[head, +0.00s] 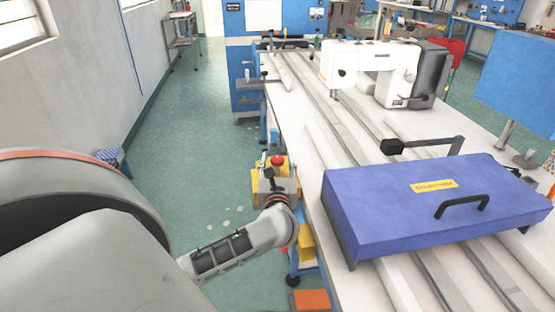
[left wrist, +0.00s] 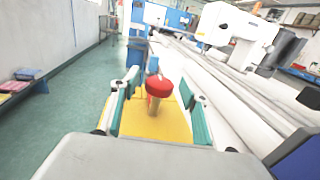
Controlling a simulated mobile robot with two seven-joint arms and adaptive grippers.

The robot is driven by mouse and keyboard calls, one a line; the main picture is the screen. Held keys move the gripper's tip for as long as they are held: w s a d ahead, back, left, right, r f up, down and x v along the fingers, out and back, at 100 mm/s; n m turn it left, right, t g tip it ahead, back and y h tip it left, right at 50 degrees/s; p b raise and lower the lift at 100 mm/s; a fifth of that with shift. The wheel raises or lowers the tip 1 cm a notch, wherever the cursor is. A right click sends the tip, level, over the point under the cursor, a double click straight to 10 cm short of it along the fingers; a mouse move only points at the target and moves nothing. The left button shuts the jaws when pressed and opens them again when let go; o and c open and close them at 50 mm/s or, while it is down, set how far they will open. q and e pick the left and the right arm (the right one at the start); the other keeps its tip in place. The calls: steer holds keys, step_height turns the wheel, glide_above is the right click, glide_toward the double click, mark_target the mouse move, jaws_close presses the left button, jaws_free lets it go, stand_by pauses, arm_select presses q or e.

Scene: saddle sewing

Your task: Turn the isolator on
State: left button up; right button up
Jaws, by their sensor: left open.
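The isolator is a yellow box (left wrist: 140,122) with a red knob (left wrist: 158,86) on a short stem. In the head view the red knob (head: 277,160) and the yellow box (head: 257,196) show beside the left edge of the sewing table. My left gripper (head: 274,182) is over the box in the head view and partly hides it. In the left wrist view my left gripper (left wrist: 159,80) is open, its teal-padded fingers on either side of the knob with gaps. I cannot tell how deep the knob sits between them. My right gripper is not in view.
The long white table (head: 296,115) runs along the right. A blue-purple case (head: 390,215) with a black handle and a white sewing machine (head: 345,65) stand on it. Green floor (head: 190,150) is open between table and wall. A blue cabinet (head: 244,75) stands at the back.

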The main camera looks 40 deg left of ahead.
arm_select(q)
steer(key=shift+w+a, duration=0.3)
jaws_close()
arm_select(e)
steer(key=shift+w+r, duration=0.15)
arm_select(q)
steer(key=shift+y, duration=0.3)
steer(key=shift+n+g+y+b, duration=0.45)
steer(key=shift+n+g+y, duration=0.75)
steer(key=shift+n+g, duration=0.45)
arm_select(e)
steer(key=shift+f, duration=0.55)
arm_select(q)
steer(key=shift+g, duration=0.25)
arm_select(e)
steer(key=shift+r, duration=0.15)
arm_select(q)
jaws_free()
